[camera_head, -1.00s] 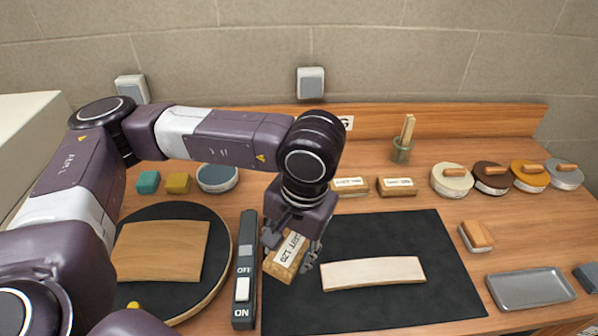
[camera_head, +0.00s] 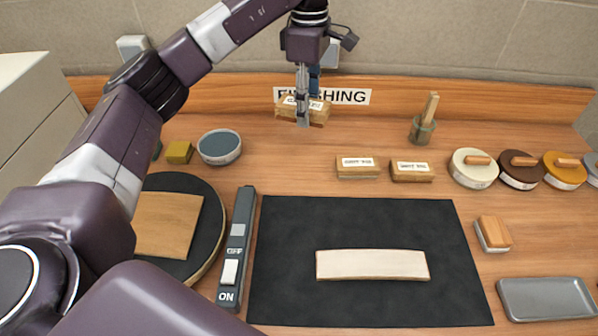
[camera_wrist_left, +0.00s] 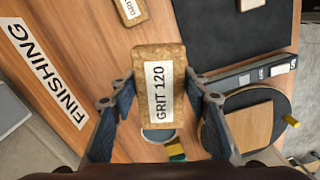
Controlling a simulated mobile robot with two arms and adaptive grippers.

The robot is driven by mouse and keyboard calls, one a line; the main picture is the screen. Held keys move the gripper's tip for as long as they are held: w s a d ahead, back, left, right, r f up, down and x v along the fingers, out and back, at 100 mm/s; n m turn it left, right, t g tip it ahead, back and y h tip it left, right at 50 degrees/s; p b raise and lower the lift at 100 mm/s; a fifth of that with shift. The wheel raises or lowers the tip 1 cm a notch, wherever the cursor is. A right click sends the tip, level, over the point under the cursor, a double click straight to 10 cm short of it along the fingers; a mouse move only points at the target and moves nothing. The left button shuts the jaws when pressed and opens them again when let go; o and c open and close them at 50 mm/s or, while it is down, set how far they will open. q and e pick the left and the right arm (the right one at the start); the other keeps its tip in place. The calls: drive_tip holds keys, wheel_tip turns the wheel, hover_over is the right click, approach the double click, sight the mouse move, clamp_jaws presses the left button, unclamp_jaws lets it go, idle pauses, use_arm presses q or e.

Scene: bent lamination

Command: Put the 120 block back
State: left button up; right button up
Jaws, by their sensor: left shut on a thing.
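The 120 block (camera_head: 318,113) is a cork-coloured block with a white label. The label reads GRIT 120 in the left wrist view (camera_wrist_left: 150,60). My left gripper (camera_head: 303,112) is shut on it and holds it above the back of the bench, in front of the FINISHING sign (camera_head: 350,96). Two similar labelled blocks sit on the bench to the right and nearer, one left (camera_head: 358,168) and one right (camera_head: 411,172). The bench left of these two blocks is bare. My right gripper is not in view.
A black mat (camera_head: 290,290) bears a pale curved wood piece (camera_head: 372,265). A switch strip (camera_head: 237,240) and a round black turntable (camera_head: 208,240) lie left.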

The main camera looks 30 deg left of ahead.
use_arm(q)
drive_tip(key=shift+w+a+r+n, duration=0.25)
drive_tip(key=shift+a+n, duration=0.3)
drive_tip(key=shift+n, duration=0.35)
drive_tip(key=shift+w+a+n, duration=0.15)
drive_tip(key=shift+a+n, duration=0.15)
drive_tip(key=shift+n, duration=0.1)
drive_tip(key=shift+w+a+n, duration=0.1)
drive_tip(key=shift+a+n, duration=0.05)
drive_tip(key=shift+n, duration=0.15)
wheel_tip(320, 180, down, 6)
hover_over(302, 171)
wheel_tip(302, 171, down, 8)
drive_tip(key=shift+f+p, duration=0.25)
drive_tip(key=shift+p, duration=0.15)
wheel_tip(302, 171, down, 5)
drive_tip(key=shift+f+p, duration=0.1)
drive_tip(key=shift+p, duration=0.5)
drive_tip(key=shift+f, duration=0.1)
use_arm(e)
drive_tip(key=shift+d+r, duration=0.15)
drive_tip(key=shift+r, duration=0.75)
